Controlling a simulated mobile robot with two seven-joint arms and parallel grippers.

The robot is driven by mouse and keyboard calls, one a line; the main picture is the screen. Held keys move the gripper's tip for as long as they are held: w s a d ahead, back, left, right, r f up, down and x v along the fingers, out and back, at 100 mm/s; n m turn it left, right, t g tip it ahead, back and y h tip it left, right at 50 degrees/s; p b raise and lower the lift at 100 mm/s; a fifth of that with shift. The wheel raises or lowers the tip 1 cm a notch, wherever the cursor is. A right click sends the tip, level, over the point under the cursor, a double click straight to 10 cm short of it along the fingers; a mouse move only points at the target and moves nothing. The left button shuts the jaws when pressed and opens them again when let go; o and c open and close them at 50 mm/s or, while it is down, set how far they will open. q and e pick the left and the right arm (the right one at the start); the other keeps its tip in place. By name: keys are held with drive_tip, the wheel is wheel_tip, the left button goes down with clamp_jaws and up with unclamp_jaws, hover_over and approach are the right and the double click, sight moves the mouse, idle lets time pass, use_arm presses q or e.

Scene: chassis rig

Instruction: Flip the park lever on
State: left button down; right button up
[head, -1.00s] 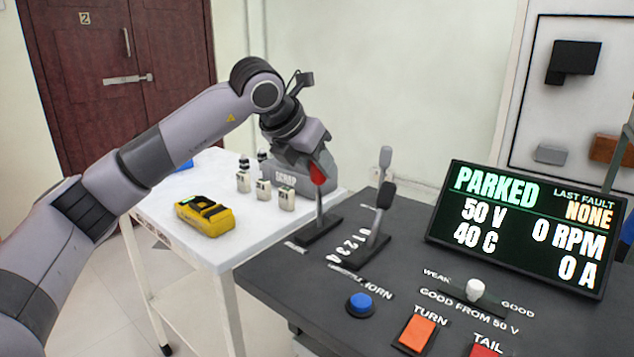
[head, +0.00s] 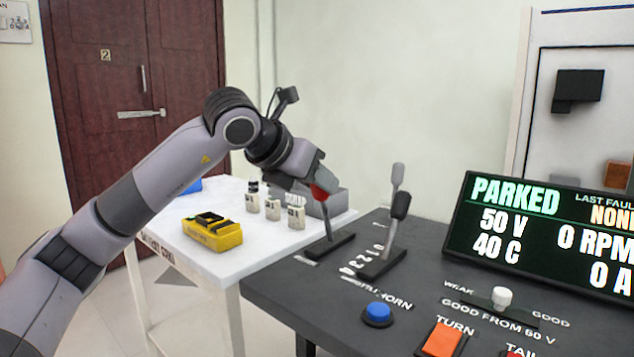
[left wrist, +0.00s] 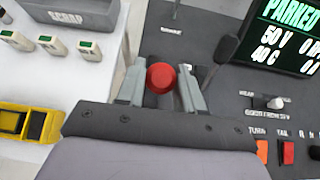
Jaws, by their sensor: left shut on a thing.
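The lever with the red knob (head: 321,191) stands at the left edge of the dark console, its stick leaning slightly left. I see no readable park label on it. My left gripper (head: 325,180) is shut on the red knob from above and behind. In the left wrist view the red knob (left wrist: 161,78) sits between the two grey fingers. The display (head: 515,210) reads PARKED, 50 V, 40 C, 0 RPM, 0 A. My right gripper is not in view.
A black-knobbed lever (head: 400,206) stands close to the right of the red one, with a grey lever (head: 397,175) behind it. A blue horn button (head: 377,312) and orange turn switch (head: 441,340) are nearer. A white table (head: 215,262) holds a yellow device (head: 212,232) and several small blocks.

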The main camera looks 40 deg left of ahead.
use_arm(q)
drive_tip(key=c, duration=0.8)
unclamp_jaws()
drive_tip(key=shift+s, duration=0.1)
drive_tip(key=shift+s+r, duration=0.1)
drive_tip(key=p+v, duration=0.1)
drive_tip(key=v, duration=0.6)
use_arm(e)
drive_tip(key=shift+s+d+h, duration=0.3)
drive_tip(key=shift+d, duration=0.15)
